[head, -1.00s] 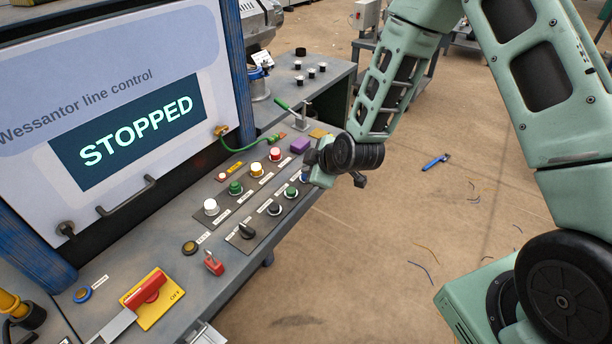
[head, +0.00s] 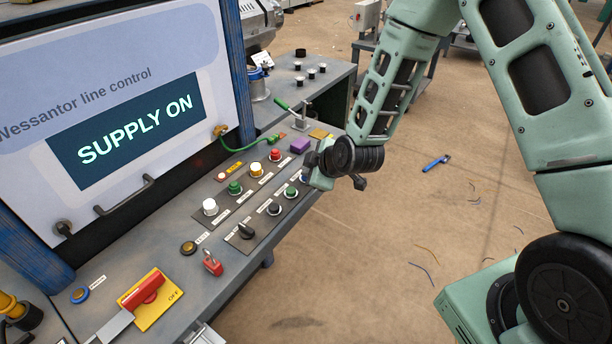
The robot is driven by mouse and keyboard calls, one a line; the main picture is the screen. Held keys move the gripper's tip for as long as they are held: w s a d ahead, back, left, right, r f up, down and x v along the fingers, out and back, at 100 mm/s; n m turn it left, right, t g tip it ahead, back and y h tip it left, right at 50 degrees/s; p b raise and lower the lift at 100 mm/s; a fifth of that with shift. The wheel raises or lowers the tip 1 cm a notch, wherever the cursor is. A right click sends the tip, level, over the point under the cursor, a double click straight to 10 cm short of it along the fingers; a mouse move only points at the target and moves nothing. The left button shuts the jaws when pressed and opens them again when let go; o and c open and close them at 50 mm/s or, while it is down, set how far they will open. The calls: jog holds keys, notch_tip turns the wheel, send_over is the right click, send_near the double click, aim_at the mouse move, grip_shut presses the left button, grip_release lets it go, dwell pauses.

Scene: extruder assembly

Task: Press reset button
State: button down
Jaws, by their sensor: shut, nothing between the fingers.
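My gripper (head: 316,179) is at the right end of the row of buttons on the sloping control desk (head: 190,290). It is shut and empty, pointing down at the desk. A blue button (head: 304,177) shows partly beside it; the gripper hides the rest. I cannot tell whether they touch. Another blue button (head: 81,295) sits at the desk's lower left, far from the gripper. The labels are too small to read, so I cannot tell which button is reset. The screen (head: 130,130) reads "SUPPLY ON".
White, green, yellow and red buttons and a black selector knob (head: 245,231) stand on the desk. A red padlock (head: 212,262) and a red switch handle (head: 142,291) on a yellow plate are nearer. A purple block (head: 300,146) lies behind the gripper. The floor at right is mostly clear.

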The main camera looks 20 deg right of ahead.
jog(key=shift+r, duration=0.15)
jog(key=shift+r+p, duration=0.6)
jog(key=shift+r, duration=0.15)
jog(key=shift+r+p, duration=1.85)
jog(key=shift+r, duration=0.7)
